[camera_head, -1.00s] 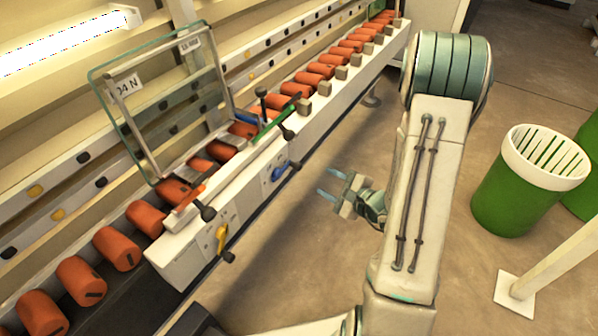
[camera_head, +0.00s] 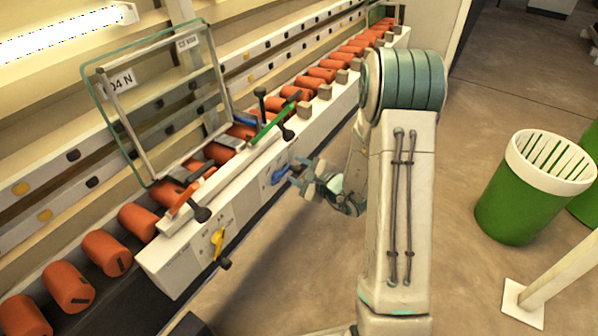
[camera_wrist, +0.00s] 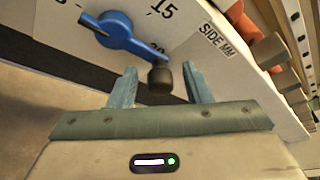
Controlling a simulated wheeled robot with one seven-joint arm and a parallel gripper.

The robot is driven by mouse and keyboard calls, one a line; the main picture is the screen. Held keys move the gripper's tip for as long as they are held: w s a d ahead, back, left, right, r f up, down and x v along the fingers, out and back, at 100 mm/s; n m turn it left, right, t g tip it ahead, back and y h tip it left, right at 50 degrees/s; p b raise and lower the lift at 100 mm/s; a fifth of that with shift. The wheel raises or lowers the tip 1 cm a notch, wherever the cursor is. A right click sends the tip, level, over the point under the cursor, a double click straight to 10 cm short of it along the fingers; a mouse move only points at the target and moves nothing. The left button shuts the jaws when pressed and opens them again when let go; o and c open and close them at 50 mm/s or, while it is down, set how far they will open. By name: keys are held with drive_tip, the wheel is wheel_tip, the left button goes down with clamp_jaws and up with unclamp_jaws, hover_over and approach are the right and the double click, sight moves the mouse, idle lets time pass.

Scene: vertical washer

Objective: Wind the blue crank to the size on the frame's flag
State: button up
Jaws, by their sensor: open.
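The blue crank (camera_head: 280,174) is on the front of the washer's white side panel. In the wrist view the blue crank (camera_wrist: 130,35) has its arm slanting down and right from its hub to a black knob (camera_wrist: 160,77). My gripper (camera_head: 298,172) is open at the crank. In the wrist view the knob sits between the two fingers of my gripper (camera_wrist: 160,85), with gaps on both sides. The dial reads 15, a partly covered number that looks like 20, and "SIDE MM" (camera_wrist: 216,40). The glass frame carries a tag (camera_head: 121,83) reading "04 N" and a second tag (camera_head: 188,42), too small to read surely.
A yellow crank (camera_head: 218,240) is on the same panel, nearer. Black-knobbed levers, one orange (camera_head: 187,199) and one green (camera_head: 272,122), stand above. Orange rollers (camera_head: 107,252) line the conveyor. A green bin (camera_head: 520,205) stands right on open floor.

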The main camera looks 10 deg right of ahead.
clamp_jaws()
